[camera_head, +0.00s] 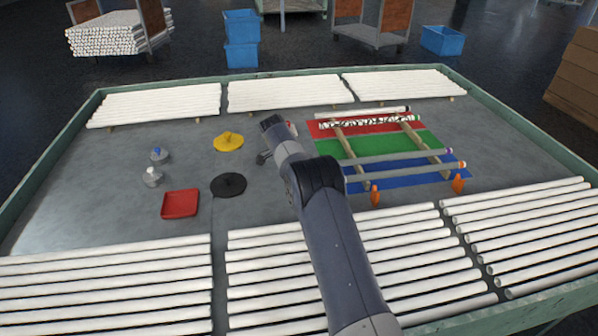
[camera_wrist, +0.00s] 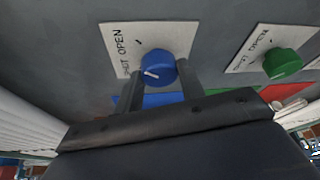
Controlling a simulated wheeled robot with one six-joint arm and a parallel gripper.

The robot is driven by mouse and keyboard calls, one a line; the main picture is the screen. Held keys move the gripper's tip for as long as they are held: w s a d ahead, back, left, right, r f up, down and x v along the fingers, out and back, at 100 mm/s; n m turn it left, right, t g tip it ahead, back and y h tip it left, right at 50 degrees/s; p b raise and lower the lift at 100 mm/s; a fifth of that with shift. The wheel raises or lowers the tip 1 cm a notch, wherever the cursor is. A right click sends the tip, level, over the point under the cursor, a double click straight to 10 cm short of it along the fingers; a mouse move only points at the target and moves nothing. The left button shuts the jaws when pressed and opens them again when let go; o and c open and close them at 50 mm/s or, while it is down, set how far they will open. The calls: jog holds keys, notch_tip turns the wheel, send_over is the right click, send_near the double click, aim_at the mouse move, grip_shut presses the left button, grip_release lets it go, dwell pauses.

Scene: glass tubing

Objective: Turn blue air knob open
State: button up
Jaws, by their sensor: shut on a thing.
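The blue knob (camera_wrist: 158,68) sits on a white plate (camera_wrist: 120,38) lettered SHUT and OPEN on a grey panel in the wrist view. A short white mark shows on the knob's lower left face, toward the SHUT side of the lettering. My gripper (camera_wrist: 155,78) has one finger on each side of the knob and is shut on it.
A green knob (camera_wrist: 283,64) with its own plate is to the right. White tubes line the front and back.

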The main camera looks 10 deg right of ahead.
jog(key=shift+m+p, duration=0.3)
jog(key=shift+m, duration=0.4)
jog(key=shift+g, duration=0.3)
jog(key=o, duration=1)
jog(key=shift+a+r, duration=0.1)
jog(key=v, duration=1)
jog(key=shift+a+r+p, duration=0.15)
jog(key=shift+r+p, duration=0.15)
jog(key=shift+p, duration=0.05)
jog(key=shift+f, duration=0.1)
jog(key=x, duration=1.1)
jog(key=shift+b, duration=0.4)
